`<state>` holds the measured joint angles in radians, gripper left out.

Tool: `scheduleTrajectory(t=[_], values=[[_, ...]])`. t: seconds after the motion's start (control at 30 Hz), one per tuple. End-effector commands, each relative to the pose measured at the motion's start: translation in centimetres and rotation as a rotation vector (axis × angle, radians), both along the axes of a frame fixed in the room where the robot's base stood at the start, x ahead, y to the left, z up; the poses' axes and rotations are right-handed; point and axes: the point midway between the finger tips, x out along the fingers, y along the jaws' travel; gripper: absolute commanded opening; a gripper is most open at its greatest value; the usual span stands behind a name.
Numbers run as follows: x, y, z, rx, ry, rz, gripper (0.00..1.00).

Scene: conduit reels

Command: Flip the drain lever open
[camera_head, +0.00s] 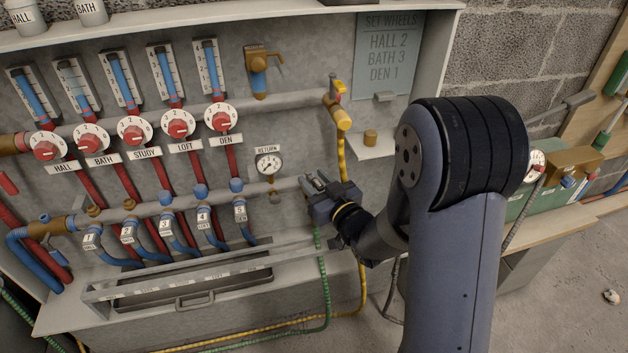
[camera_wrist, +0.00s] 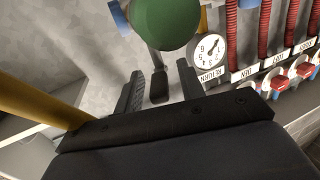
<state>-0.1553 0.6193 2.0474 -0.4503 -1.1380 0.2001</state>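My gripper (camera_head: 313,184) is at the right end of the lower grey pipe (camera_head: 283,185) in the head view, just right of the return gauge (camera_head: 268,163). In the wrist view my gripper's two dark fingers (camera_wrist: 161,78) stand apart. A grey stem with a dark end, which looks like the drain lever (camera_wrist: 158,90), lies between them with visible space on both sides. A round green part (camera_wrist: 166,22) covers the stem's far end in the wrist view. In the head view my gripper hides the lever, so its angle there cannot be told.
The return gauge also shows in the wrist view (camera_wrist: 210,52). A yellow hose (camera_head: 341,157) hangs just right of my gripper, and a green hose (camera_head: 323,265) hangs below it. A small shelf (camera_head: 370,147) juts out at the right. A trough (camera_head: 180,285) runs below the manifold.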

Motion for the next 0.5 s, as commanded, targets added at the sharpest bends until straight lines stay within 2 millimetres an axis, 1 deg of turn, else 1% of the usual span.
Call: scheduleTrajectory(t=[0.13,0.37,0.5], values=[[0.58,0.45,-0.05,-0.001,0.001,0.001,0.37],[0.65,0.45,-0.01,-0.001,0.001,0.0,0.37],[0.64,0.44,-0.01,-0.001,0.001,0.0,0.27]])
